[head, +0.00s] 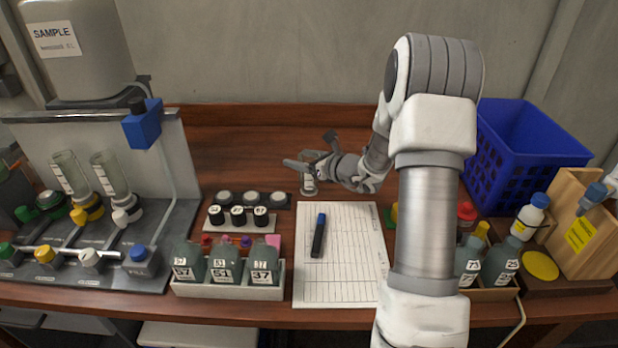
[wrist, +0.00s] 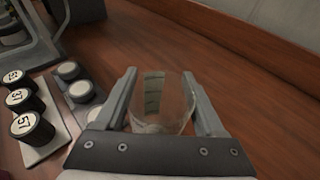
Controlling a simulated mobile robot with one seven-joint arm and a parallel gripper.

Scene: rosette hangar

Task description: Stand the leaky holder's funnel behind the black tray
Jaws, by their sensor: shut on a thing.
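My gripper (head: 308,167) is shut on a clear funnel (wrist: 172,105) with a label strip, which sits between the two fingers in the wrist view. In the head view the funnel (head: 308,186) shows small beneath the fingers, just right of the black tray's right end. I cannot tell whether its foot touches the table. The black tray (head: 287,206) carries several grey-capped pots; it also shows left of my gripper in the wrist view. Two clear funnels (head: 73,172) (head: 112,174) stand in holders with yellow and white parts at left. A green holder (head: 47,200) beside them shows no funnel.
A white tray (head: 214,223) of black-capped vials stands in front of the black tray. A clipboard sheet (head: 345,270) with a marker lies front centre. A blue crate (head: 525,145) and bottles stand at right. The wooden table behind the black tray (head: 230,160) is clear.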

